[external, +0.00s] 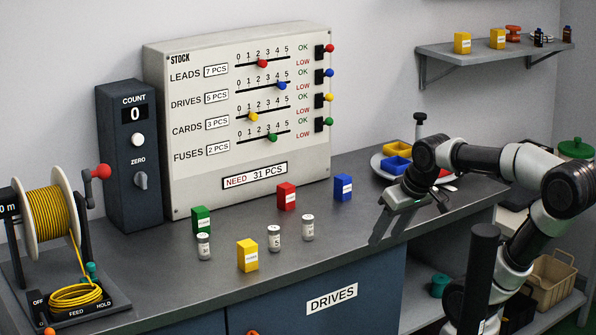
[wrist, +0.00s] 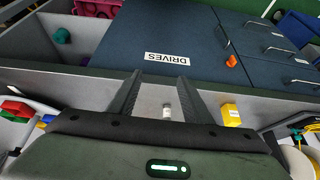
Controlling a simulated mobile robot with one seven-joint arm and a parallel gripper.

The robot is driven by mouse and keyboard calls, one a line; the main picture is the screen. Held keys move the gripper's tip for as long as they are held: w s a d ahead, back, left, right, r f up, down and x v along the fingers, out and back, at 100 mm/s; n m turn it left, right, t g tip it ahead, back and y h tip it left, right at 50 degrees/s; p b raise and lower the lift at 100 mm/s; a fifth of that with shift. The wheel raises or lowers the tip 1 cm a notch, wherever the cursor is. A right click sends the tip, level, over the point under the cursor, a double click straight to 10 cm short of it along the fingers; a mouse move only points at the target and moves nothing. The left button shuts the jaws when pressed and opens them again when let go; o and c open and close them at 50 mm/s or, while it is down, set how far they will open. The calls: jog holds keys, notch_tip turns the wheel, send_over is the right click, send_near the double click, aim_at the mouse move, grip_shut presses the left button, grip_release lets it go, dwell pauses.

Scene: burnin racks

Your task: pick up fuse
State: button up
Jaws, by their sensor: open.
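Three small cylinders with white labels and grey caps, which look like fuses, stand upright on the grey counter: a left one (external: 204,246), a middle one (external: 274,238) and a right one (external: 308,227). My gripper (external: 380,226) is above the counter to their right, fingers pointing down, open and empty. In the wrist view, one fuse (wrist: 167,111) shows between the fingers (wrist: 155,80), apart from them. I cannot tell which fuse it is. The other two do not show there.
Green (external: 201,220), yellow (external: 247,255), red (external: 286,196) and blue (external: 343,187) boxes stand around the fuses. A stock board (external: 240,120) and count box (external: 133,160) stand behind. A wire spool (external: 50,208) is left; a plate with trays (external: 383,168) is back right.

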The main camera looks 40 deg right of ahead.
jog(key=w+a+r+p, duration=0.5)
jog(key=w+r, duration=0.3)
notch_tip(320, 180, up, 2)
jog(key=n+g+p, duration=0.1)
jog(key=p, duration=1.3)
send_over(205, 237)
jog(key=s, duration=0.6)
jog(key=x, duration=1.1)
jog(key=shift+w+f+b, duration=0.25)
jog(key=shift+w+b, duration=0.1)
jog(key=shift+w, duration=0.05)
jog(key=shift+d+x, duration=0.1)
jog(key=shift+x, duration=1.3)
jog(key=shift+d+x, duration=0.15)
jog(key=shift+x, duration=1.25)
grip_shut()
